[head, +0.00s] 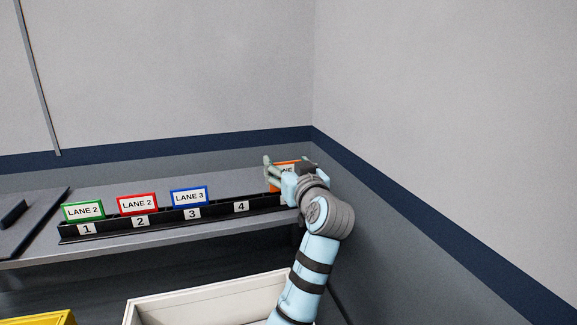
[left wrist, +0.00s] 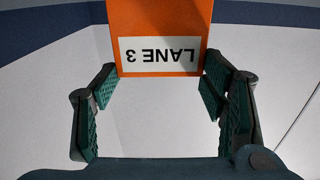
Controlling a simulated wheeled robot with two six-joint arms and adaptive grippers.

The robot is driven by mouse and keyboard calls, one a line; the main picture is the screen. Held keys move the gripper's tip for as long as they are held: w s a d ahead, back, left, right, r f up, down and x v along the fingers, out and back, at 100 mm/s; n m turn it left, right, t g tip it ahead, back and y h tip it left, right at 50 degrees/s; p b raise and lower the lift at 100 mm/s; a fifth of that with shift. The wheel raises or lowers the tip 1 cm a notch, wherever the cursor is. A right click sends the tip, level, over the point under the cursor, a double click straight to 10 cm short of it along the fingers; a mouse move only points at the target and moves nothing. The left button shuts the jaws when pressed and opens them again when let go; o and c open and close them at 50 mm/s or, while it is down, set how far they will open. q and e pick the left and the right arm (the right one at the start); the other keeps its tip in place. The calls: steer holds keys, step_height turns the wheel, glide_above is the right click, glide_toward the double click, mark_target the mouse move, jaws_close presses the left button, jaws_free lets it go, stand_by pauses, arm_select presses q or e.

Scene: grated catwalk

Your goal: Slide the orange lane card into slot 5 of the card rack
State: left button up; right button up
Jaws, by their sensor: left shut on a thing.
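The orange lane card (head: 276,181) is at the right end of the black card rack (head: 165,218), mostly hidden behind my left gripper (head: 284,172). In the left wrist view the card (left wrist: 158,20) reads "LANE 3" upside down. My left gripper (left wrist: 158,85) is shut on the card, one finger at each side edge. In the rack, a green card (head: 83,211) stands at slot 1, a red card (head: 137,204) at slot 2 and a blue card (head: 189,196) at slot 3. Slot 4 (head: 241,206) is empty. The slot 5 label is hidden; I cannot tell whether the orange card's bottom is in the slot.
The rack stands on a grey shelf (head: 150,179) against the wall, close to the corner on the right. A dark panel (head: 32,222) lies at the shelf's left. A white bin (head: 190,302) and a yellow container (head: 40,318) are below in front.

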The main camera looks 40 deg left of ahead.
arm_select(q)
steer(key=shift+f+b, duration=1.05)
steer(key=shift+f, duration=0.55)
steer(key=o, duration=1.1)
steer(key=shift+o, duration=0.5)
steer(key=shift+o, duration=1)
steer(key=shift+r, duration=0.1)
step_height(320, 180, up, 8)
steer(key=p, duration=0.6)
